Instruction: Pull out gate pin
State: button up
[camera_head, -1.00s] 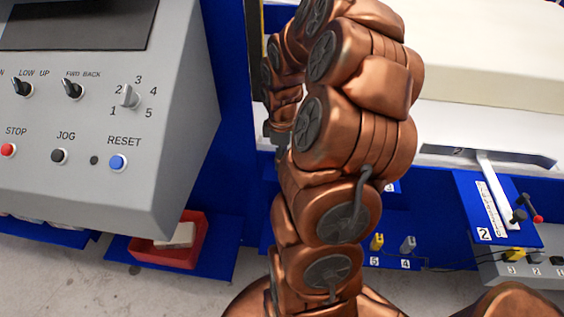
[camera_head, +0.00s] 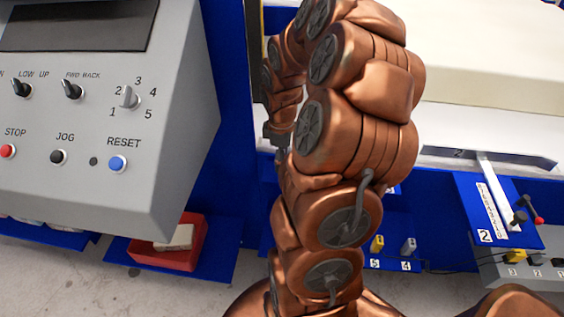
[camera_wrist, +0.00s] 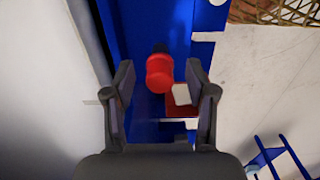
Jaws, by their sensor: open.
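The gate pin appears to be the red knob (camera_wrist: 160,72) with a dark neck in the wrist view. It stands out from a blue post or panel (camera_wrist: 176,25). My gripper (camera_wrist: 160,88) is open, with one dark finger on each side of the red knob and gaps between. I cannot tell exactly how deep the knob sits between the fingers. In the head view my arm covers most of the middle, and only a small part of my gripper (camera_head: 282,150) shows beside the blue frame. The pin is hidden there.
A grey control panel (camera_head: 180,95) with switches and buttons stands at the left. A red bin (camera_head: 190,250) with a pale block sits on a blue shelf below it. A blue bracket marked 2 (camera_head: 510,205) and a white machine body (camera_head: 490,130) are at the right.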

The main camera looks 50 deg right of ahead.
jog(key=shift+c, duration=0.2)
dwell(0.4)
grip_shut()
dwell(0.3)
jog(key=shift+r, duration=0.25)
jog(key=shift+r+p, duration=0.85)
jog(key=shift+r, duration=1.9)
